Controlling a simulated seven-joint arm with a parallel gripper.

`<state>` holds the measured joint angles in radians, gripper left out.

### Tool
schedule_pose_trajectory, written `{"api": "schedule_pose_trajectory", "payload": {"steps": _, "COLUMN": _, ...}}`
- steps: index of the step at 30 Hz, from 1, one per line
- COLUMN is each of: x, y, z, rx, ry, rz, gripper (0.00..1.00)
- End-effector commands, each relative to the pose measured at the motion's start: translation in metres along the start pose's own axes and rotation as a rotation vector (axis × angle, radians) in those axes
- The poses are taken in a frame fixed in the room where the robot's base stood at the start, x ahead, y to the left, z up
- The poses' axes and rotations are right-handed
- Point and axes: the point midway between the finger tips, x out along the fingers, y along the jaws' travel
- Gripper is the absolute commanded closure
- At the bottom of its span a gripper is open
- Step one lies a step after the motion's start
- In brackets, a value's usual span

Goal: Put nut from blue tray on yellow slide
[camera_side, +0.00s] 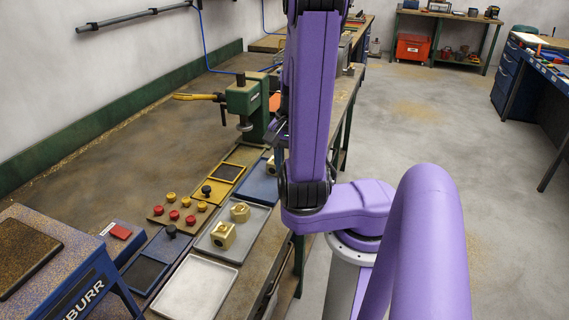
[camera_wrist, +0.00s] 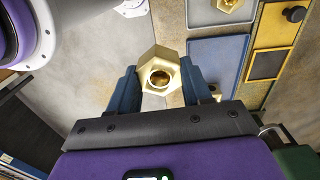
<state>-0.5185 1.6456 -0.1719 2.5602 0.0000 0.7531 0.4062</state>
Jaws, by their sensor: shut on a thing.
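My gripper (camera_wrist: 160,85) is shut on a brass hex nut (camera_wrist: 148,67) in the wrist view, with a blue finger on either side. The nut's round hole faces the camera. My gripper is mostly hidden there.
A grey tray (camera_side: 256,224) holds brass nuts. An empty grey tray (camera_side: 196,290) lies nearer the camera. A board (camera_side: 160,217) carries red and yellow knobs. A green press (camera_side: 245,95) stands behind the trays. The back of the bench is largely clear.

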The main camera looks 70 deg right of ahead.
Motion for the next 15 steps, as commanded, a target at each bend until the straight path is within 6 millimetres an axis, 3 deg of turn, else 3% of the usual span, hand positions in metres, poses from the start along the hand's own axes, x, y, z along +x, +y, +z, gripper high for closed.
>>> {"api": "schedule_pose_trajectory", "payload": {"steps": 7, "x": -0.003, "y": -0.010, "z": -0.007, "rx": 0.001, "ry": 0.000, "rz": 0.000, "gripper": 0.99}}
{"api": "schedule_pose_trajectory", "payload": {"steps": 15, "x": -0.007, "y": -0.053, "z": -0.031, "rx": 0.012, "ry": 0.001, "rz": 0.000, "gripper": 0.99}}
